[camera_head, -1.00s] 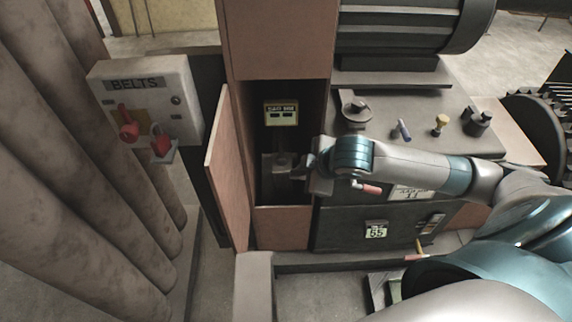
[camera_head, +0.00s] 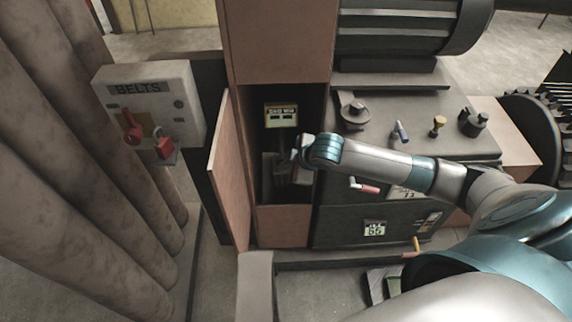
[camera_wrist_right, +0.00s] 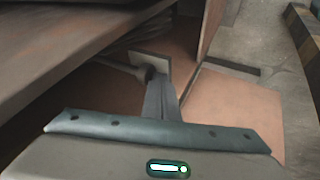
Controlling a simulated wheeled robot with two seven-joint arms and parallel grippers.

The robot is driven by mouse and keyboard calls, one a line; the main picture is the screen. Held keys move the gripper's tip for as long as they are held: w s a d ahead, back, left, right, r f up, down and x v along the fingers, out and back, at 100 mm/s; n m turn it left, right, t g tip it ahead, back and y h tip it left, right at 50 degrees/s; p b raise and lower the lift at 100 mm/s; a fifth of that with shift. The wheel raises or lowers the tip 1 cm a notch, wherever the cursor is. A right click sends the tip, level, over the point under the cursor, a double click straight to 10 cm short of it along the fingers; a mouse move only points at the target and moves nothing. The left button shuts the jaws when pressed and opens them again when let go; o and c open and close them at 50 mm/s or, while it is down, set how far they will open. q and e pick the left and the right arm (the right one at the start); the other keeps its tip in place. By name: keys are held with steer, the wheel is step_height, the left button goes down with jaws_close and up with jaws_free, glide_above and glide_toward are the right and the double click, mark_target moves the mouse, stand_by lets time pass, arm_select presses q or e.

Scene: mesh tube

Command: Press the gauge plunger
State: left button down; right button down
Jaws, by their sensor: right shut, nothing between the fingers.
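My right arm reaches from the right into the open cabinet (camera_head: 270,65). In the head view my right gripper (camera_head: 284,172) is inside its opening, partly hidden by the wrist. In the right wrist view its fingers (camera_wrist_right: 158,82) are shut and empty. Their tips are close to a rod with a dark rounded end (camera_wrist_right: 146,72), which may be the plunger; I cannot tell whether they touch. A pale square plate (camera_wrist_right: 153,60) shows behind that end. A small gauge-like box with a yellowish label (camera_head: 281,116) sits above the gripper in the cabinet. My left gripper is not in view.
The cabinet door (camera_head: 230,165) stands open on the left. A machine (camera_head: 415,115) with knobs and a red-tipped lever (camera_head: 364,186) stands right, under my arm.

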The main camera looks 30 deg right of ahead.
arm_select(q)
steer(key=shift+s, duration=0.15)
arm_select(e)
steer(key=shift+w, duration=0.1)
arm_select(q)
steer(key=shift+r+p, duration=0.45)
steer(key=shift+p, duration=0.05)
arm_select(e)
steer(key=shift+w+d+r, duration=0.1)
steer(key=shift+w+d, duration=0.35)
steer(key=shift+w, duration=0.35)
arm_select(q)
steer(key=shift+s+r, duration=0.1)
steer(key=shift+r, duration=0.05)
